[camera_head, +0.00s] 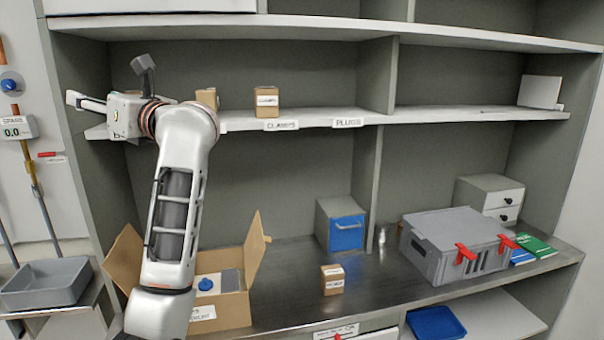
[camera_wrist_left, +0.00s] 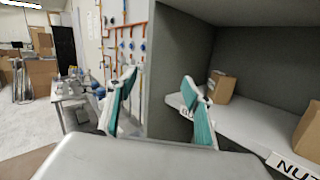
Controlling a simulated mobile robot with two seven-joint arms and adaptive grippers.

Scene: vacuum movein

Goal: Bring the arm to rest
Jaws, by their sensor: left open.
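My left arm (camera_head: 180,170) rises from the bottom of the head view in front of the shelving. My left gripper (camera_head: 108,82) is raised at the left end of the middle shelf and points left. Its two fingers are spread wide. In the left wrist view the fingers (camera_wrist_left: 158,82) stand apart with nothing between them. One finger is near the shelf's side panel (camera_wrist_left: 178,60) and overlaps it in the picture; I cannot tell if they touch. My right gripper is not in view.
Small cardboard boxes (camera_head: 267,101) stand on the middle shelf (camera_head: 430,116). Below are an open carton (camera_head: 240,312), a small box (camera_head: 332,279), a blue-fronted bin (camera_head: 346,232) and a grey case (camera_head: 455,240). A grey tray (camera_head: 45,285) is at left.

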